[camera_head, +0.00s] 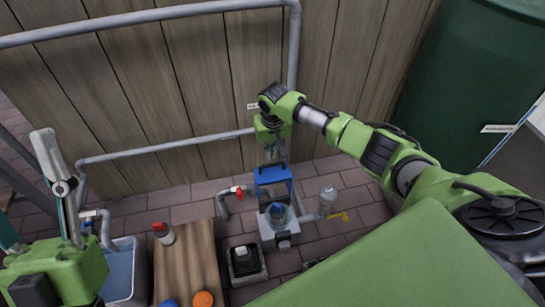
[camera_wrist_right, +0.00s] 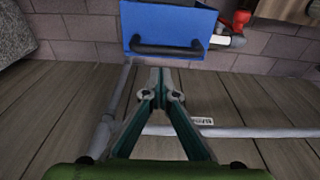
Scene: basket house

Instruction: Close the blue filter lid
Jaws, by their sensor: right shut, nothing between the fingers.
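The blue filter lid (camera_head: 272,174) stands raised above the filter box (camera_head: 268,237) in the head view. In the right wrist view the blue lid (camera_wrist_right: 170,22) fills the top middle, with a dark handle bar (camera_wrist_right: 165,48) along its near edge. My right gripper (camera_head: 274,153) points down at the lid's fence side, shut and empty. In the right wrist view its fingertips (camera_wrist_right: 160,76) meet just below the handle bar; I cannot tell whether they touch it.
A wooden fence (camera_head: 180,90) with grey pipes (camera_head: 165,147) stands behind the filter. A wooden bench (camera_head: 187,260) and water basin (camera_head: 125,270) are left. A green tank (camera_head: 450,90) stands right.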

